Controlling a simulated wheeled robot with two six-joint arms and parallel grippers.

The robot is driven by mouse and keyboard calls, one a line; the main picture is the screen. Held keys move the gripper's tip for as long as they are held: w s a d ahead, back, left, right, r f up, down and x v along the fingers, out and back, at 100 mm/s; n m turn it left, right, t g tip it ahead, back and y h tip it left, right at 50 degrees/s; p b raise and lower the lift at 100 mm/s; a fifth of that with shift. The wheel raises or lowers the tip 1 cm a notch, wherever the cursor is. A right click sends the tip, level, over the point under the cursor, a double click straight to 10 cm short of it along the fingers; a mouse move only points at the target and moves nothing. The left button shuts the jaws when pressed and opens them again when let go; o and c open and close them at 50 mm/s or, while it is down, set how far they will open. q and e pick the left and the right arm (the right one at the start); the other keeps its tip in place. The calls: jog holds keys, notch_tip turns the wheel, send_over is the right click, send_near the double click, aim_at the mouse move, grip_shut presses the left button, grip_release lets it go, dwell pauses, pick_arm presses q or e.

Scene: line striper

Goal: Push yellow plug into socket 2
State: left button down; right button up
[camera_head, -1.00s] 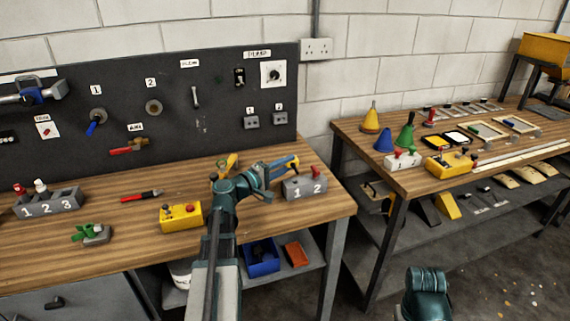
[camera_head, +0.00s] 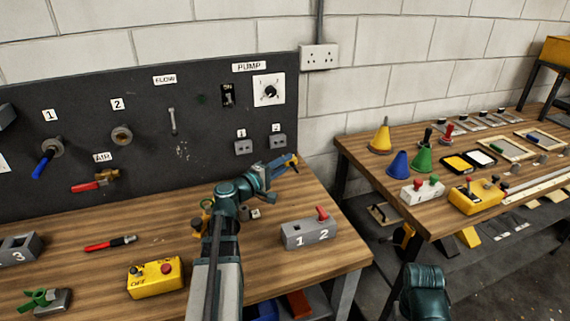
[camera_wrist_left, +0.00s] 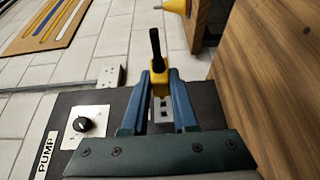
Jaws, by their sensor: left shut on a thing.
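My left gripper (camera_head: 290,163) is shut on the yellow plug (camera_head: 295,161). In the left wrist view the plug (camera_wrist_left: 159,80) sits between the blue fingertips, with a black stem sticking out past them. Socket 2 (camera_head: 277,141) is a small grey box at the lower right of the dark panel, under a "2" label. Socket 1 (camera_head: 243,147) is to its left. In the head view the plug appears just below and right of socket 2, apart from it. A grey socket box (camera_wrist_left: 160,112) shows between the fingers in the wrist view. My right gripper is out of view.
A grey block marked 1 2 with a red piece (camera_head: 308,233) stands on the bench below the gripper. The pump dial (camera_head: 269,90) is above the sockets. A yellow control box (camera_head: 155,278) and red-handled tool (camera_head: 110,243) lie left. A second bench (camera_head: 440,215) stands right.

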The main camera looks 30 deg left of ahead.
pick_arm(q)
jog(key=shift+w+a, duration=0.25)
jog(key=shift+w, duration=0.1)
jog(key=shift+w+a, duration=0.95)
jog(key=shift+a, duration=0.15)
jog(key=shift+w+a, duration=0.9)
jog(key=shift+a, duration=0.2)
jog(key=shift+w+a+r, duration=0.1)
jog(key=shift+w+a, duration=0.9)
jog(key=shift+a, duration=0.2)
dwell(1.1)
jog(key=shift+c, duration=1.4)
grip_release()
